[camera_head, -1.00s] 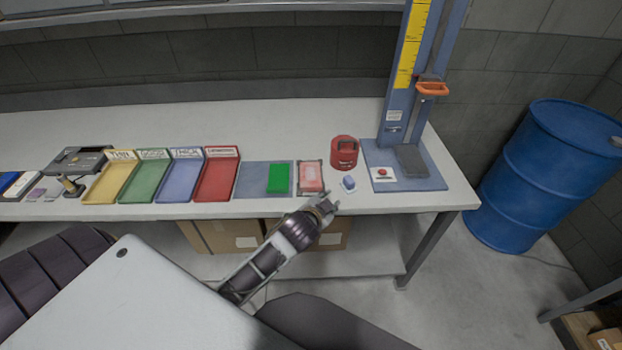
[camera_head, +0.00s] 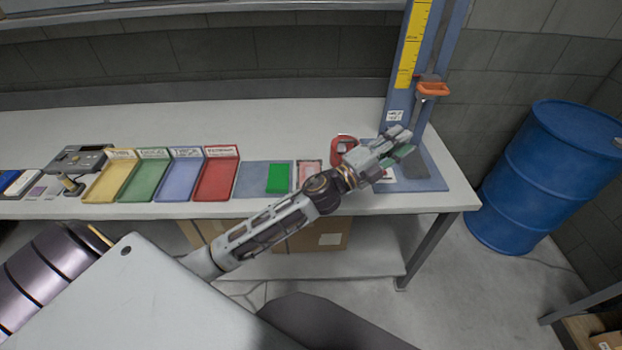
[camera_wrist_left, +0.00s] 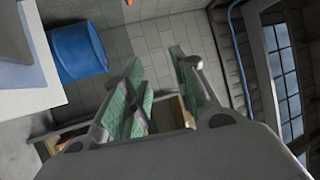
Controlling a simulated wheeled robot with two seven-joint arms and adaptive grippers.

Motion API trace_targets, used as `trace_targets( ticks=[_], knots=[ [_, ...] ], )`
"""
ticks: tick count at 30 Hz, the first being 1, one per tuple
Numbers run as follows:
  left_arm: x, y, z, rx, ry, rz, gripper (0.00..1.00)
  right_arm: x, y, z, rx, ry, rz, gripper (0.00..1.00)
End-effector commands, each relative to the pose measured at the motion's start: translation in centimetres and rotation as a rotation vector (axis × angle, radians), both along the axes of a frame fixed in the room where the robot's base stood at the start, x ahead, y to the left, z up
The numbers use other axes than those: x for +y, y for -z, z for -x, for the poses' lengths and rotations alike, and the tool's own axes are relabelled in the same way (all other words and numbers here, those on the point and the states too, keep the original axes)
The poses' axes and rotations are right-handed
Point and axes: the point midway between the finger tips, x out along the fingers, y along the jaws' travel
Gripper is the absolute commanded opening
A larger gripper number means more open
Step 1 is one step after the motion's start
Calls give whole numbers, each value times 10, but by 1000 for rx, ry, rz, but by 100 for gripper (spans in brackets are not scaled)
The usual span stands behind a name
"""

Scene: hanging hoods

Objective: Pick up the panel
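No thing is plainly marked as the panel. A flat green block (camera_head: 279,179) lies on a blue-grey mat (camera_head: 250,181) on the bench, right of the red tray. A dark grey flat plate (camera_head: 417,163) lies on the blue base of the upright stand, partly behind my gripper. My left gripper (camera_head: 404,142) is over the right part of the bench, in front of the stand, with its fingers spread. In the left wrist view its green-padded fingers (camera_wrist_left: 158,62) are apart with nothing between them. My right gripper is in neither view.
Yellow, green, blue and red trays (camera_head: 215,182) line the bench. A red canister (camera_head: 342,143) and a pink-red pad (camera_head: 309,166) are partly hidden by my left arm. The blue stand (camera_head: 402,100) with its orange handle (camera_head: 432,89) rises at right. A blue barrel (camera_head: 550,170) stands beyond the bench.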

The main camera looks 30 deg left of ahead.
Motion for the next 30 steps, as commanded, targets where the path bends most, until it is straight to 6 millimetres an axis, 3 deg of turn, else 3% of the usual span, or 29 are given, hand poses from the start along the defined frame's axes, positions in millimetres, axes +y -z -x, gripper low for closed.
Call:
trace_targets(
  ticks=[7,16,23,30],
  knots=[
    [-41,-18,16,-211,175,-235,29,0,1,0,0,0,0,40],
    [-73,-7,39,-417,388,-543,29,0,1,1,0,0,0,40],
    [-79,19,52,-534,551,-795,29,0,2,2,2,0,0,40],
    [-64,55,58,-608,719,-1069,29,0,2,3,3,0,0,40]
  ],
)
